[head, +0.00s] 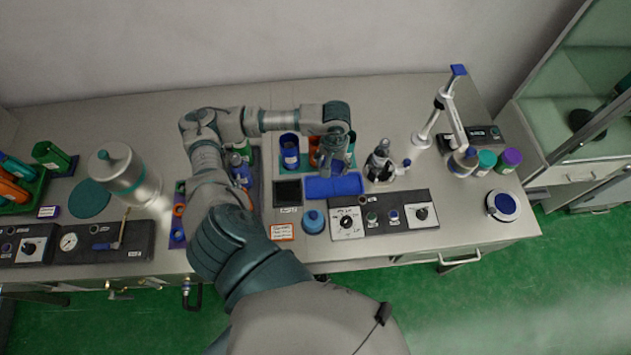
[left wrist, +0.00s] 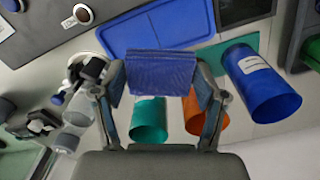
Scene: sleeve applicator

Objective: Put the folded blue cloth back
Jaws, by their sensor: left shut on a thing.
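The folded blue cloth (left wrist: 161,72) is between the two fingers of my left gripper (left wrist: 161,88) in the left wrist view, and the fingers are shut on it. In the head view my left gripper (head: 333,152) points down at the back of the bench, just behind a flat blue tray (head: 334,187). The cloth is hard to make out there. In the left wrist view the blue tray (left wrist: 152,27) lies just beyond the cloth and looks empty. I cannot tell the height of the cloth above the bench. My right gripper is not in view.
A blue cup (head: 290,155) stands left of the gripper, and orange (left wrist: 192,112) and teal (left wrist: 149,120) containers are close under it. A dark microscope-like device (head: 379,163) stands to the right. A black square (head: 288,192) and a control panel (head: 385,213) border the tray.

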